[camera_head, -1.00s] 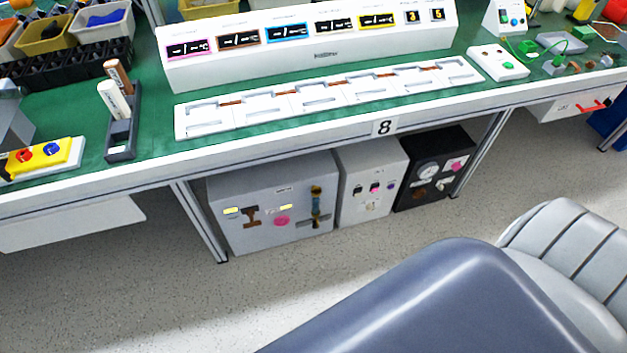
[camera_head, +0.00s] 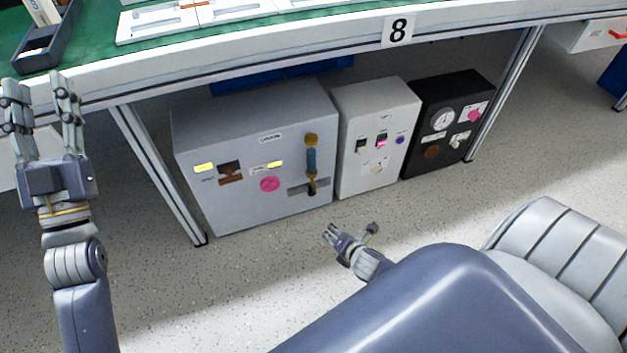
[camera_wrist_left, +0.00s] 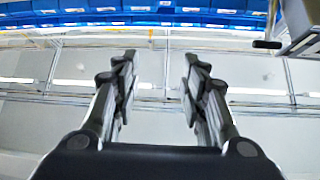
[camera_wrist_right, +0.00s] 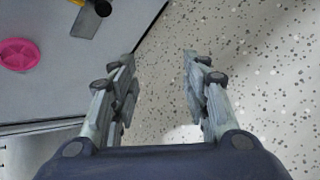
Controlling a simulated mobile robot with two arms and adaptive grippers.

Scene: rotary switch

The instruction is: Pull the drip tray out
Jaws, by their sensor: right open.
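I cannot pick out a drip tray for certain in any view. A large grey cabinet (camera_head: 225,130) stands under the bench, with a brown part (camera_head: 230,173), a pink round knob (camera_head: 270,184) and an upright blue-and-brass lever (camera_head: 311,162) on its front. My left gripper (camera_head: 40,88) is open and empty, raised near the bench edge at the left. My right gripper (camera_head: 352,231) is open and empty, low in front of the cabinets. In the right wrist view its open fingers (camera_wrist_right: 159,60) are over the floor, with the pink knob (camera_wrist_right: 18,54) at the left.
A white box (camera_head: 350,115) with small controls and a black box (camera_head: 430,95) with a gauge stand right of the cabinet. Bench legs (camera_head: 160,180) flank them. The bench edge (camera_head: 270,45) runs above. Floor (camera_head: 250,280) in front is clear.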

